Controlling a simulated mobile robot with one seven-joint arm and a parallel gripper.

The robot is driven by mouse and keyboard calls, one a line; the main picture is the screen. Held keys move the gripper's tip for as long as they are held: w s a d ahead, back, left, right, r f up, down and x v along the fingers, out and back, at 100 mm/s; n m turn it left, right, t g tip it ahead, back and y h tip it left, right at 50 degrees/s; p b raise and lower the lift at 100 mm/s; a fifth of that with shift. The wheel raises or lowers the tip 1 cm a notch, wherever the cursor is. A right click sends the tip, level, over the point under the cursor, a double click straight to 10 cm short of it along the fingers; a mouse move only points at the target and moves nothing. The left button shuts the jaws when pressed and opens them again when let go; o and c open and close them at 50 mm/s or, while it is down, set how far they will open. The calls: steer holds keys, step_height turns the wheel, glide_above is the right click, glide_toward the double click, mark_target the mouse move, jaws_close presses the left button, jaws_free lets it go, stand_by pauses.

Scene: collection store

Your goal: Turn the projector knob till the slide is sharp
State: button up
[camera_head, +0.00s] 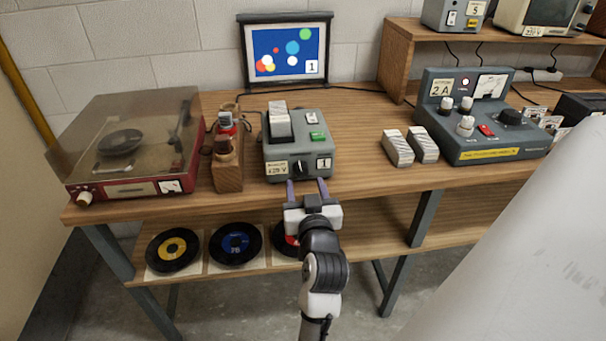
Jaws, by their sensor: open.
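The projector (297,146) is a grey box on the wooden bench, with a white-grey striped block in its top, a green switch and a label "1". Its dark knob (299,168) is on the front face, between a voltage label and the "1" label. The screen (287,52) behind it shows a slide of coloured dots on blue, also marked 1; the dots look fairly clear-edged at this size. My gripper (307,188) is open and empty, its two fingers pointing at the projector's front just below the knob. I cannot tell whether they touch the projector.
A record player (128,145) and a wooden block with small items (228,165) stand to the left. Two striped blocks (410,146) and a grey control unit (480,118) stand to the right. Records lie on the lower shelf (205,267). A large pale shape covers the lower right.

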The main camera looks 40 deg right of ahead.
mark_target(302, 173)
steer(key=shift+p+x, duration=0.35)
steer(key=shift+x, duration=1.8)
steer(key=shift+c, duration=0.2)
steer(key=c, duration=0.9)
steer(key=shift+w+a+m+p, duration=0.1)
steer(key=shift+m+p, duration=0.4)
steer(key=shift+m, duration=0.3)
steer(key=shift+m+p, duration=0.3)
steer(key=shift+m, duration=0.9)
steer(key=o, duration=0.9)
steer(key=shift+o, duration=0.2)
